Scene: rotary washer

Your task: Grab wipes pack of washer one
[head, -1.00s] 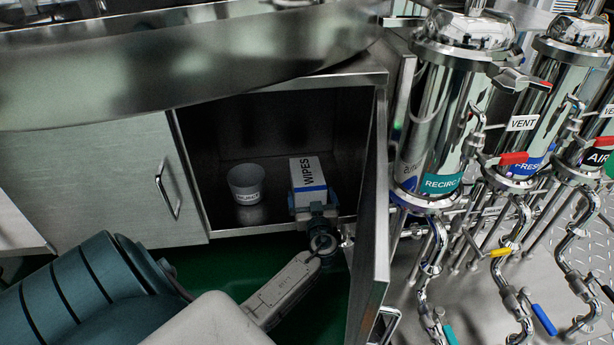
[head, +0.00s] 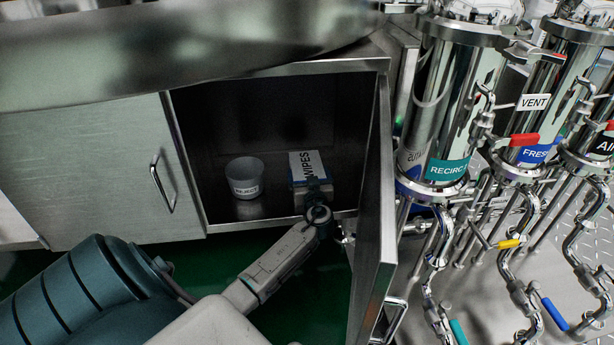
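The wipes pack (head: 306,163) is a white box with a blue band and the word WIPES. It stands inside the open cabinet (head: 262,99), right of the middle. My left gripper (head: 314,188) is inside the cabinet mouth at the near side of the pack and overlaps its lower front. The gripper's own wrist hides its fingers, so I cannot tell whether they are open or shut on the pack. My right gripper is not in view.
A white cup labelled REJECT (head: 245,178) stands left of the pack. The open cabinet door (head: 373,215) stands close right of my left arm. Steel cylinders (head: 440,110) with pipes and coloured valve handles fill the right side.

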